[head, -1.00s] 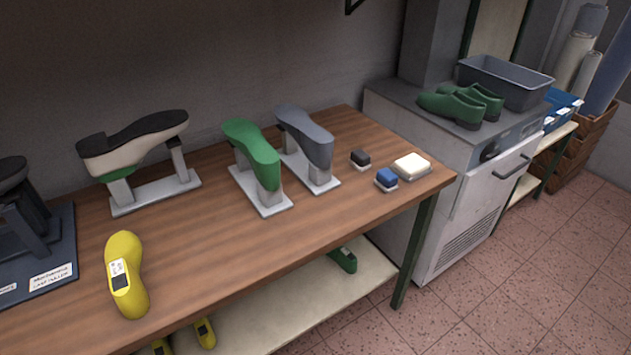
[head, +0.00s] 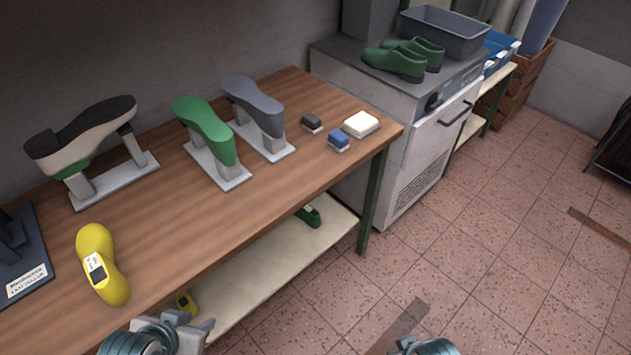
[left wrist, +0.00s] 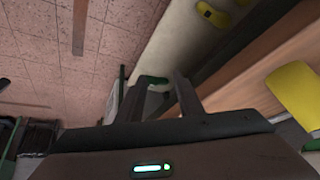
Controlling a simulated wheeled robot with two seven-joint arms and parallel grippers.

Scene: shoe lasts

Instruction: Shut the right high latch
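No latch can be made out in either view. A grey-white cabinet (head: 418,158) with a dark bar handle (head: 457,113) on its front stands beyond the bench's right end; its front looks closed. My left gripper (head: 190,328) is at the bottom edge of the head view, in front of the bench and well short of the cabinet. In the left wrist view the left gripper's two dark fingers (left wrist: 162,88) stand apart with nothing held between them. Of my right arm only a small ringed part shows at the bottom edge; its fingers are hidden.
The wooden bench (head: 200,232) carries shoe lasts on stands, a yellow last (head: 102,265) and small blocks. Green shoes (head: 404,58) and a grey bin (head: 445,30) sit on the cabinet. The tiled floor (head: 480,240) to the right is open.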

